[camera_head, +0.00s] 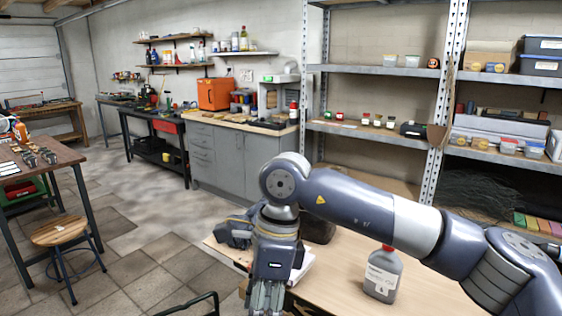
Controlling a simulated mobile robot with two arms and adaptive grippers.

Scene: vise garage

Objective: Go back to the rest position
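My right arm comes in from the right and reaches across a light wooden bench top (345,295). Its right gripper (266,300) points down at the bottom edge of the head view. The fingers are cut off by the frame, so their opening and anything between them cannot be told. A blue-grey vise-like object (235,231) sits at the bench's left end, partly behind the wrist. My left gripper is not in view.
A grey bottle with a red cap (382,276) stands on the bench below my forearm. A dark object (318,231) is partly hidden behind the arm. A round wooden stool (60,231) stands at left; tall metal shelves (380,70) stand behind. Tiled floor between is clear.

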